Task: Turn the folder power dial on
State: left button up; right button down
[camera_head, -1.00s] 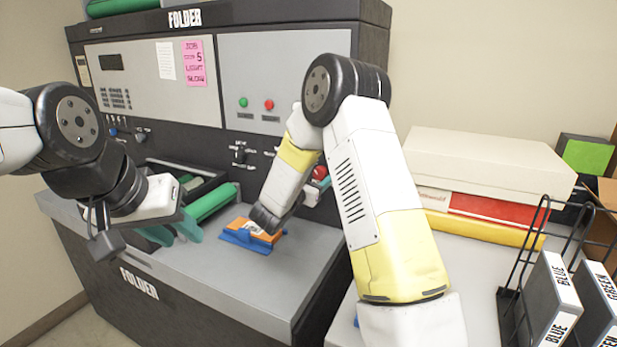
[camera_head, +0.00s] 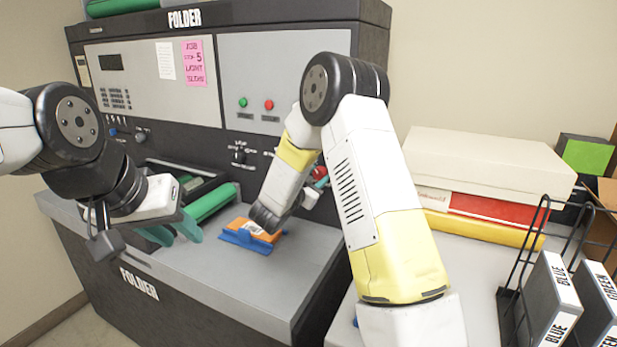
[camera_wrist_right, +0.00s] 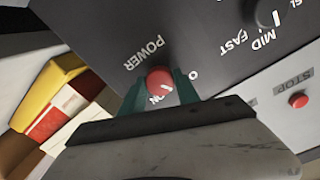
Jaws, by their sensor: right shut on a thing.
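The red folder power dial (camera_wrist_right: 158,79) is on the dark panel under the word POWER in the right wrist view. The teal fingers of my right gripper (camera_wrist_right: 160,90) are closed on either side of it. A white mark shows on the dial's lower right part, near the partly covered ON lettering; another label starting with O is to the right. In the head view the red dial (camera_head: 319,172) is partly hidden by my right arm and gripper. My left gripper (camera_head: 172,232) has its teal fingers apart and empty, above the folder's grey bed.
A blue holder (camera_head: 245,241) with an orange pack sits on the folder bed (camera_head: 235,280). Green and red buttons (camera_head: 268,104) are above. A selector knob (camera_head: 239,156) is left of the dial. Boxes (camera_head: 490,165) and a wire rack (camera_head: 510,270) stand right.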

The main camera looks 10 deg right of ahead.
jog(key=m, duration=1)
jog(key=shift+m, duration=0.4)
jog(key=shift+m+y, duration=0.3)
jog(key=shift+m, duration=1.5)
jog(key=c, duration=0.9)
grip_release()
jog(key=v, duration=0.8)
